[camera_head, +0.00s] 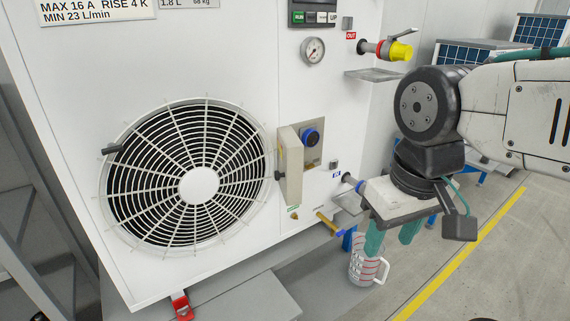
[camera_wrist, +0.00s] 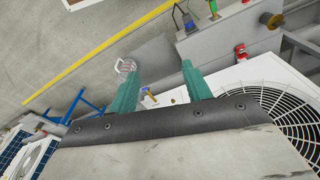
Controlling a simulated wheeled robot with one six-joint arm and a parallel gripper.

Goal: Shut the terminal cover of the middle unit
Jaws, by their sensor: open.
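The white unit (camera_head: 75,130) with the large fan grille fills the left and middle of the head view. Its terminal cover (camera_head: 290,165), a pale box-like flap, stands swung out from the front panel, right of the fan. Beside it the terminal recess (camera_head: 312,155) shows open, with a blue round part inside. My gripper (camera_head: 392,240) has two teal fingers, apart and empty, pointing down to the right of and below the cover, clear of it. In the wrist view my gripper (camera_wrist: 159,75) is also open with nothing between the fingers. I cannot make out the cover there.
A measuring jug (camera_head: 366,266) stands just below my fingers. A blue-ended pipe stub (camera_head: 352,181), a brass tap (camera_head: 327,220) and a yellow-capped outlet (camera_head: 398,51) stick out of the unit. Open floor (camera_head: 480,270) with a yellow line lies to the right.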

